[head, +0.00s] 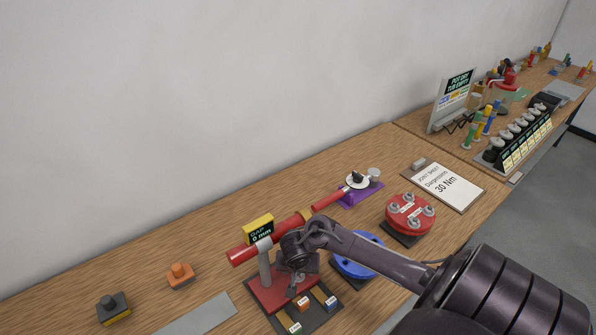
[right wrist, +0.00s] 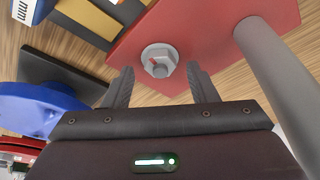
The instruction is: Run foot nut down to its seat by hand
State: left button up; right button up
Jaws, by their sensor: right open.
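The foot nut (right wrist: 159,60) is a grey hex nut with a red mark, around a stud on the red foot plate (right wrist: 222,22). In the right wrist view my open right gripper (right wrist: 161,82) has one finger on either side of the nut's near edge, apart from it and holding nothing. I cannot tell how far the nut is from its seat. In the head view the red plate (head: 268,293) carries a grey post (head: 265,268) under a red pipe (head: 247,252). My right gripper (head: 299,277) reaches over the plate and hides the nut there. My left gripper is not in view.
The grey post (right wrist: 275,80) stands close right of the fingers in the wrist view. A "GAP 0 mm" display (head: 259,229) sits by the pipe. A blue flange (head: 358,262), a red flange (head: 410,213) and a "30 Nm" sheet (head: 445,184) lie to the right.

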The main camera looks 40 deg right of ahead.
aim_at(297, 278)
jog(key=v, duration=0.5)
jog(key=shift+a, duration=0.1)
jog(key=shift+s+r, duration=0.1)
jog(key=shift+r, duration=0.5)
jog(key=shift+f, duration=0.1)
jog(key=shift+c, duration=0.5)
